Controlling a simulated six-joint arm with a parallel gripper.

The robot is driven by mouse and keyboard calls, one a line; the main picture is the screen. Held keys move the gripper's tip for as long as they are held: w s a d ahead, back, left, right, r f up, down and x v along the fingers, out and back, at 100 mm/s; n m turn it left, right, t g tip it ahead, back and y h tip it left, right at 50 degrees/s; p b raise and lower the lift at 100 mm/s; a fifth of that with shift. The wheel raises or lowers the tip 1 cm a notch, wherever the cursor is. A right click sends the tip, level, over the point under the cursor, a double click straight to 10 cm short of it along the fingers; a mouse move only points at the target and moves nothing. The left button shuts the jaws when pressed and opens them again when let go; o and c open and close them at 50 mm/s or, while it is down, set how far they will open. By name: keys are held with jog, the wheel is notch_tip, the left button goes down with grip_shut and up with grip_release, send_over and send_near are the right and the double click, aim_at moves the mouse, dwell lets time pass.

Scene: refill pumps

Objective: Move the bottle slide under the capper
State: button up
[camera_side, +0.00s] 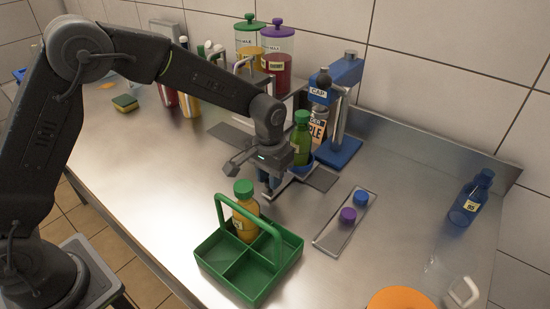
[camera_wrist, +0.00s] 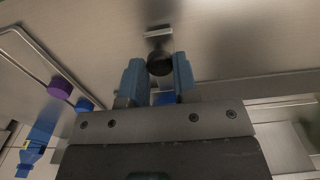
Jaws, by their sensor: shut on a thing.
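The capper (camera_side: 345,72) is a blue stand with a "CAP" label and metal posts at the back. A green bottle (camera_side: 301,148) with a green top stands upright in the blue holder of the bottle slide (camera_side: 306,165), in front of the capper and to its left. My gripper (camera_side: 270,188) is low over the counter at the slide's near side. In the wrist view its blue fingers (camera_wrist: 158,80) are closed around a dark round knob (camera_wrist: 160,63), which looks like the slide's handle. The slide's track is partly hidden by my arm.
A green carrier (camera_side: 283,243) holding an orange bottle (camera_side: 246,222) stands in front. A metal tray (camera_side: 332,236) with a purple cap (camera_side: 348,215) and a blue cap (camera_side: 361,198) lies to the right. A blue bottle (camera_side: 466,205) stands far right. Several containers line the back.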

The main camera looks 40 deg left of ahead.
jog(key=shift+d, duration=2.35)
jog(key=o, duration=0.9)
jog(key=shift+c, duration=0.2)
notch_tip(320, 180, up, 14)
jog(key=shift+f, duration=0.1)
